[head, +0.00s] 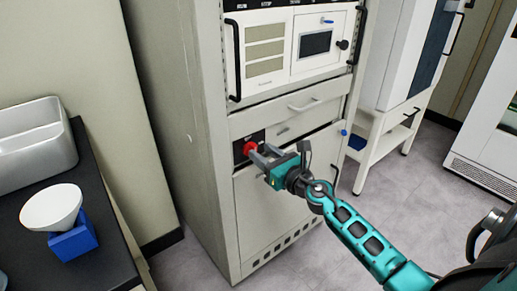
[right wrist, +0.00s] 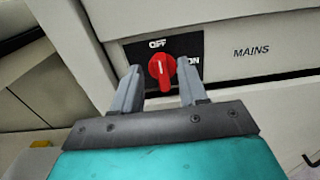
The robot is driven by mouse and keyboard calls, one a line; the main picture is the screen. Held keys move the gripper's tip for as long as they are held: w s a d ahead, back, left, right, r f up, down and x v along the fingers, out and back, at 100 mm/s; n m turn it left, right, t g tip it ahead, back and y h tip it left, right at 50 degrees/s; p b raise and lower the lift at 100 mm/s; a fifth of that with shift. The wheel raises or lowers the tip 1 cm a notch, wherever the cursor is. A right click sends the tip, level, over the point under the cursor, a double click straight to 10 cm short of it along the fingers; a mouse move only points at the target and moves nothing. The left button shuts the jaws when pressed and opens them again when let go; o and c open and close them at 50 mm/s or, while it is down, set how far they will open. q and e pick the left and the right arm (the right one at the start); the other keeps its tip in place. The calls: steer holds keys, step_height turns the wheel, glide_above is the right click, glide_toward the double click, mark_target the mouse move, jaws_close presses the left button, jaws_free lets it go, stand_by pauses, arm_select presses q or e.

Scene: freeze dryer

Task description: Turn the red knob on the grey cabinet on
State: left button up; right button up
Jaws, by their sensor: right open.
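The red knob (head: 249,148) sits on a black panel low on the front of the grey cabinet (head: 190,120). In the right wrist view the red knob (right wrist: 161,70) has a white pointer line that stands nearly upright, toward the OFF label; ON is printed to its right. My right gripper (head: 262,154) is open in front of the panel, and its two fingers (right wrist: 160,87) lie to the left and right of the knob, around its lower part. I cannot tell whether they touch it. My left gripper is not in view.
A drawer with a handle (head: 305,104) lies above the knob. A dark counter (head: 105,265) with a metal basin (head: 35,140), a white bowl (head: 52,207) and a blue block (head: 74,240) is at the left. A white stand (head: 375,150) stands right of the cabinet. The floor between is clear.

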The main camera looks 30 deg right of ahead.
steer(key=shift+w+a, duration=0.1)
steer(key=shift+w, duration=1.2)
jaws_close()
